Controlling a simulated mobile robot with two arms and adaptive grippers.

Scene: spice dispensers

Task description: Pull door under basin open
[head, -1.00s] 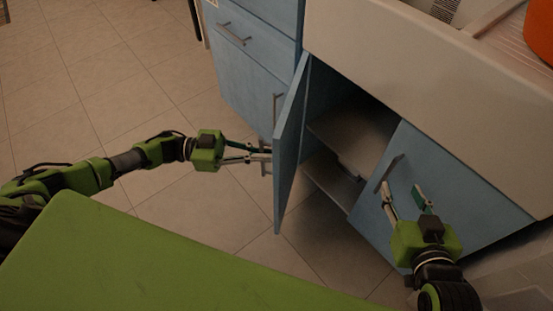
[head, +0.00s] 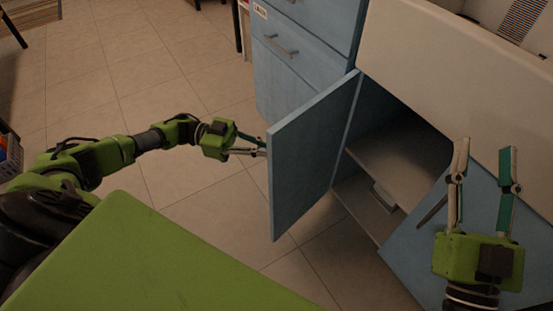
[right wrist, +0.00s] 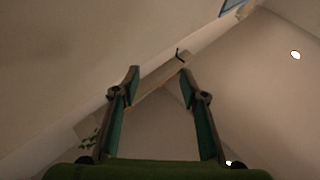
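The left door (head: 312,155) under the basin stands wide open, swung out to the left, with its inner face showing. My left gripper (head: 263,149) is at the door's outer side near its free edge. Its fingers converge there, but the door hides the tips and the handle, so I cannot tell how they hold it. The right door (head: 420,245) is shut, with a bar handle (head: 433,208). My right gripper (head: 485,148) is open and empty, pointing up over the right door and basin front. The right wrist view shows its fingers (right wrist: 160,72) parted with nothing between.
The open cabinet shows a shelf (head: 385,160) and a dark inside. The basin front (head: 430,65) runs above it. A blue drawer unit (head: 290,85) stands at the left. The tiled floor (head: 120,75) left of the door is clear.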

